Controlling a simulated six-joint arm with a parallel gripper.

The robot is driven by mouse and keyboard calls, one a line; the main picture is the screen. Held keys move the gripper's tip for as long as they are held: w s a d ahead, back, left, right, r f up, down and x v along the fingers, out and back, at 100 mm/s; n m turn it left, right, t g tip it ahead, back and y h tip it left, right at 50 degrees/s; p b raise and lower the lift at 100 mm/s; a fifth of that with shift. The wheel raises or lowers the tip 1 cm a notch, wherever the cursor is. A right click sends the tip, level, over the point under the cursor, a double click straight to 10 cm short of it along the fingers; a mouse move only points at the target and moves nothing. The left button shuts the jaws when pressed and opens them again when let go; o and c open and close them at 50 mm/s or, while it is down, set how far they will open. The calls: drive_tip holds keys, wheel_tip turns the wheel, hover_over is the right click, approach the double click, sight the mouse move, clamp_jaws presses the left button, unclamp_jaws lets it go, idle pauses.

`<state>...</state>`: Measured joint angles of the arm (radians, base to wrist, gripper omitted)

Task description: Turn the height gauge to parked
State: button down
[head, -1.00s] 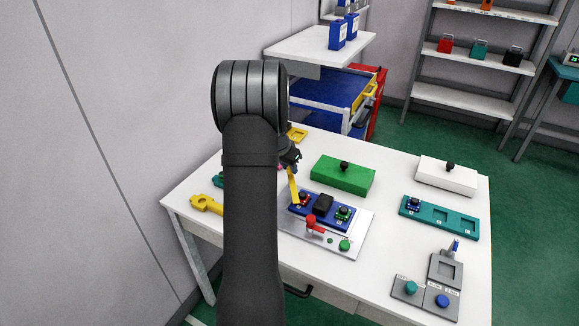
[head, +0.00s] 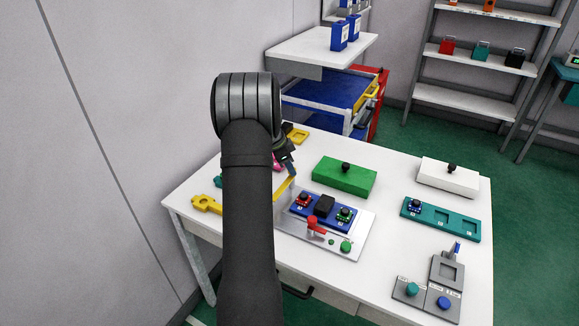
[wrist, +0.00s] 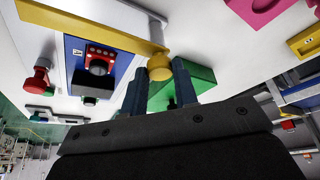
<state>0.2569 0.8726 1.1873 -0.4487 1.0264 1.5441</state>
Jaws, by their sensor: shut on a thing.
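The height gauge looks like a long flat yellow bar (head: 284,188) with a round yellow knob (wrist: 160,68) at one end. In the head view it lies at the left edge of the blue fixture (head: 322,212), partly hidden by my arm. In the wrist view the bar (wrist: 95,22) runs to the upper left from the knob. My gripper (wrist: 162,82) is shut on the knob, with a dark blue finger on each side. It also shows in the head view (head: 291,171), behind my arm. A pale post stands beside the knob.
A green box (head: 344,176) is close behind. Yellow (head: 206,203) and pink parts lie left. A teal tray (head: 440,218) stands right.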

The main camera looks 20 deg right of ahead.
idle(0.4)
drive_tip(key=c, duration=1.1)
unclamp_jaws()
drive_tip(key=v, duration=1.7)
drive_tip(key=shift+a+r, duration=0.2)
drive_tip(key=shift+f, duration=0.1)
drive_tip(key=x, duration=1.7)
drive_tip(key=shift+d+f, duration=0.1)
drive_tip(key=shift+d, duration=0.1)
